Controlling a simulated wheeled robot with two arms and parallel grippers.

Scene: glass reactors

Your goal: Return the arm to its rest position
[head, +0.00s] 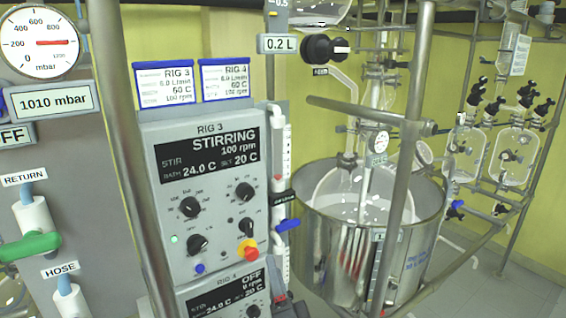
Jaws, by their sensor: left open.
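I cannot make out either of my grippers or arms in the head view. Nothing held by a gripper is visible. In front of me is the grey RIG 3 control box (167,230), whose display reads STIRRING, 100 rpm, bath 24.0 C and set 20 C. It has several black knobs, a lit green lamp, a blue button and a red-and-yellow button (248,250).
Grey metal posts (118,120) stand close in front. A steel bath (420,240) holding a glass vessel stands at centre right. A gauge (38,42) and a green-handled RETURN valve (30,245) are at left. Bare floor (535,270) shows at lower right.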

